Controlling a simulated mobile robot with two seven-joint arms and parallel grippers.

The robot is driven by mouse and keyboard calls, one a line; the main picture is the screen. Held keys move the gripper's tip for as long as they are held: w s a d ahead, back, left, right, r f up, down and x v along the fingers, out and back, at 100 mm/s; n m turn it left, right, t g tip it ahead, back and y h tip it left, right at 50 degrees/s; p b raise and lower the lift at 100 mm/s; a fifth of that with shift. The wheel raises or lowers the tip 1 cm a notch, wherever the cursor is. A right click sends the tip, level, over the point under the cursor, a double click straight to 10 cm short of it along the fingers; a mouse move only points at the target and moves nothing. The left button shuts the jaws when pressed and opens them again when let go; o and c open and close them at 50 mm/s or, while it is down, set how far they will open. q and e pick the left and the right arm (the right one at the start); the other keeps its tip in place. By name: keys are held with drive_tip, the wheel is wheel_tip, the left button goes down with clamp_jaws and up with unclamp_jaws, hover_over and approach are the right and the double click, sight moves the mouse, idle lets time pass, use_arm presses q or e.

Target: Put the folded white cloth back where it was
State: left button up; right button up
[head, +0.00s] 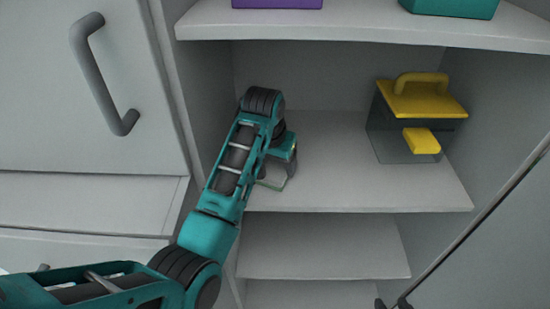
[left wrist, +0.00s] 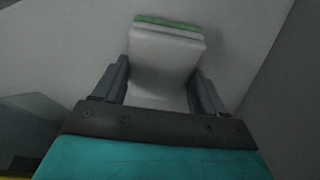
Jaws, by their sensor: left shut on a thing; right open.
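The folded white cloth (left wrist: 166,62), with a green stripe along its far edge, sits between the two fingers of my left gripper (left wrist: 162,88) in the left wrist view. In the head view, my left gripper (head: 274,176) reaches into the open cabinet at the left part of the middle shelf (head: 335,180). It is shut on the cloth. Only a small part of the cloth (head: 271,183) shows there, at the shelf's front. I cannot tell whether the cloth touches the shelf. Dark fingertips of my right gripper (head: 392,304) show at the bottom edge, open and empty.
A clear box with a yellow lid and handle (head: 420,100) stands on the right of the middle shelf. Purple (head: 277,3) and teal (head: 452,6) items rest on the upper shelf. The middle of the shelf is clear. A door panel (head: 500,245) stands at lower right.

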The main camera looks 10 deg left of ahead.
use_arm(q)
drive_tip(key=shift+s+r, duration=0.15)
drive_tip(key=o, duration=0.5)
drive_tip(key=shift+f, duration=0.3)
drive_tip(key=o, duration=0.4)
drive_tip(key=shift+o, duration=0.2)
drive_tip(key=shift+r, duration=0.1)
